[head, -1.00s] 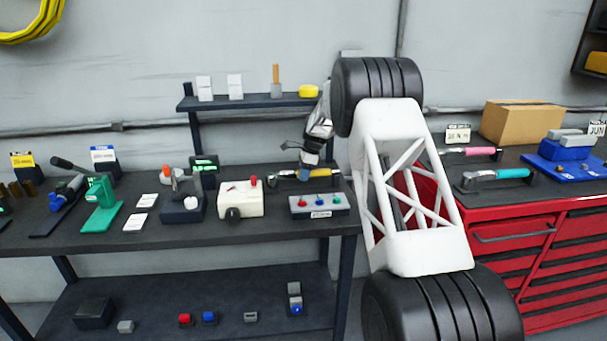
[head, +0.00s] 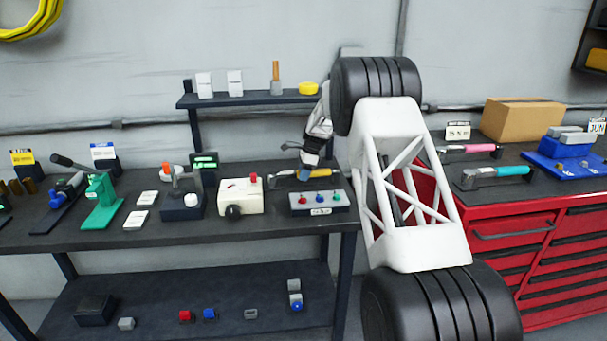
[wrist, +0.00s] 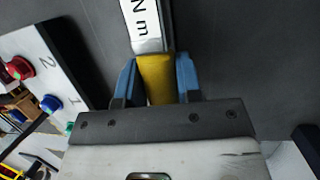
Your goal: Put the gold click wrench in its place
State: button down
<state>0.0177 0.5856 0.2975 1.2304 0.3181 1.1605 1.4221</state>
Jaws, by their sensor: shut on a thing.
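The gold click wrench has a yellow handle (head: 319,174) and a silver shaft reaching left. It is at the back right of the dark workbench, behind the grey box with coloured knobs. My gripper (head: 305,174) is shut on the wrench. In the wrist view my gripper's blue fingers (wrist: 155,82) grip both sides of the yellow handle (wrist: 155,75), with the shaft's "N m" label beyond. I cannot tell whether the wrench touches the bench. A pink-handled wrench (head: 466,149) and a teal-handled wrench (head: 498,173) lie on the red cabinet's top.
The grey knob box (head: 319,202) is just in front of the wrench, and a cream box (head: 240,197) with a red button is to its left. My arm hides the gap between bench and cabinet.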

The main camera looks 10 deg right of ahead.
jog(key=c, duration=0.7)
grip_release()
jog(key=shift+v, duration=4.55)
jog(key=shift+w+r, duration=0.1)
jog(key=shift+r, duration=0.1)
jog(key=shift+f, duration=0.1)
jog(key=shift+x, duration=4.55)
